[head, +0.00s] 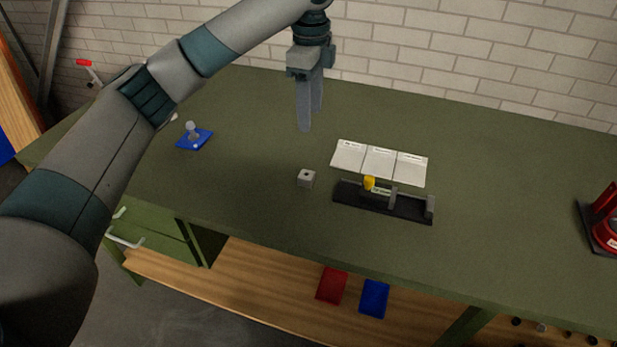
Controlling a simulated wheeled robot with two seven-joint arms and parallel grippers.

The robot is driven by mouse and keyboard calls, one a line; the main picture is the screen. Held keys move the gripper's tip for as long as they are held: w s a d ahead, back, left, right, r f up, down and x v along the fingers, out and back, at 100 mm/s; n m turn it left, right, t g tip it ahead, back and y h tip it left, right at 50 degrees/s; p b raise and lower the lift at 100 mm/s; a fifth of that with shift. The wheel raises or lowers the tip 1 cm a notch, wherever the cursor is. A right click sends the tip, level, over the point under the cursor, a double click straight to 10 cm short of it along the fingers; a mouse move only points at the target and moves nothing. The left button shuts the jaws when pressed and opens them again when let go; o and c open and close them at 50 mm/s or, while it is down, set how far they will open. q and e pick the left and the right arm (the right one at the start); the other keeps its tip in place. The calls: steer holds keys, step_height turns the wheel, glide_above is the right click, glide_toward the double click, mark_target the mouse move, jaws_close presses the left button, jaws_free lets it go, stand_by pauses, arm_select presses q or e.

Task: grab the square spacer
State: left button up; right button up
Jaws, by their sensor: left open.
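The square spacer (306,178) is a small light-grey block with a dark hole in its top. It sits on the green tabletop (490,200), left of a black fixture. My left gripper (310,124) points down above the table, up the picture from the spacer and apart from it. Its two fingers are open with nothing between them. My right gripper is not in view.
A black fixture (375,203) with a yellow part (369,183) lies right of the spacer. White sheets (379,163) lie behind it. A blue plate (195,139) with a knob is at left. A red machine (606,222) stands at the right edge. The table around the spacer is clear.

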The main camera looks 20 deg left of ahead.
arm_select(q)
steer(key=p, duration=0.2)
glide_above(306, 174)
step_height(306, 174, down, 5)
steer(key=f, duration=0.4)
steer(key=f+p, duration=0.1)
steer(key=f, duration=0.1)
steer(key=shift+w+d, duration=0.2)
steer(key=shift+d, duration=0.15)
steer(key=shift+f, duration=0.6)
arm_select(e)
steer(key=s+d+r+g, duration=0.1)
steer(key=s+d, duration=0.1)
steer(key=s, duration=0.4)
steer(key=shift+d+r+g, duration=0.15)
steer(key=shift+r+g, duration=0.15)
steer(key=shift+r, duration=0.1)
arm_select(q)
steer(key=shift+f, duration=0.1)
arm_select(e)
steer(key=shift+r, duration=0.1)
